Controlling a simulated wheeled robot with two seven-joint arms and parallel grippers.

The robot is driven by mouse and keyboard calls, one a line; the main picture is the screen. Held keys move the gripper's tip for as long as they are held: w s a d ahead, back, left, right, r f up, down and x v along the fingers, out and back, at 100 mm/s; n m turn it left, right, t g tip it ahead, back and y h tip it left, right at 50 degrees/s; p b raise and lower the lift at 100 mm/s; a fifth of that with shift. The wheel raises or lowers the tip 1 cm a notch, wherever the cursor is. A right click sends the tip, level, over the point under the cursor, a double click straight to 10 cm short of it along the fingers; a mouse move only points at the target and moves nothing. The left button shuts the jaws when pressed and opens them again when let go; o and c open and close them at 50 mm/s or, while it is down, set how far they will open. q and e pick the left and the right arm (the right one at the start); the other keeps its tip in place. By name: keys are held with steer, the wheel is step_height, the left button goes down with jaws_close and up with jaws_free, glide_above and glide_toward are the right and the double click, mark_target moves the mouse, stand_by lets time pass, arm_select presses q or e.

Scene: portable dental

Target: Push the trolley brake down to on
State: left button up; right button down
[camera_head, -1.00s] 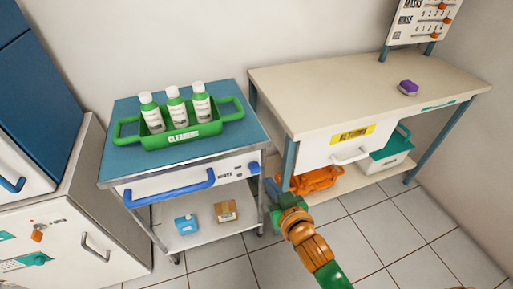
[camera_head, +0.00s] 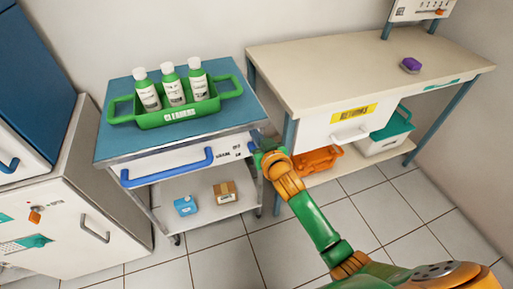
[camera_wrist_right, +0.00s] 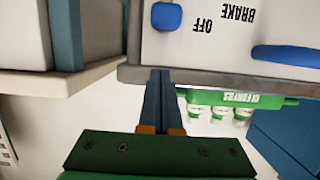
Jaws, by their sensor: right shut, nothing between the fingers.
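The trolley (camera_head: 115,160) has a blue top and a white front panel with a blue bar handle (camera_head: 167,167). The brake is a blue knob (camera_wrist_right: 167,17) at the panel's right end; the wrist view shows it upside down, beside the words BRAKE and OFF. In the head view my right gripper largely hides it. My right gripper (camera_head: 257,138) is shut and empty at the trolley's front right corner. In the wrist view its fingertips (camera_wrist_right: 161,73) overlap the trolley's top edge, a little above the knob, with a gap showing between. My left gripper is out of view.
A green carrier (camera_head: 180,117) with three bottles stands on the trolley. A blue container (camera_head: 185,206) and a brown box (camera_head: 225,192) sit on its lower shelf. A desk (camera_head: 340,75) stands close on the right, a white cabinet (camera_head: 70,215) on the left. Tiled floor in front is open.

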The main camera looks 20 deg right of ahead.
step_height(320, 180, down, 4)
steer(key=shift+s+b, duration=0.15)
steer(key=shift+b, duration=0.3)
step_height(320, 180, down, 5)
steer(key=b, duration=0.3)
steer(key=shift+r+b, duration=0.2)
steer(key=shift+b, duration=0.1)
steer(key=shift+r, duration=0.1)
step_height(320, 180, up, 5)
steer(key=p, duration=0.6)
steer(key=f+v, duration=0.1)
steer(key=v, duration=0.8)
steer(key=shift+s, duration=0.55)
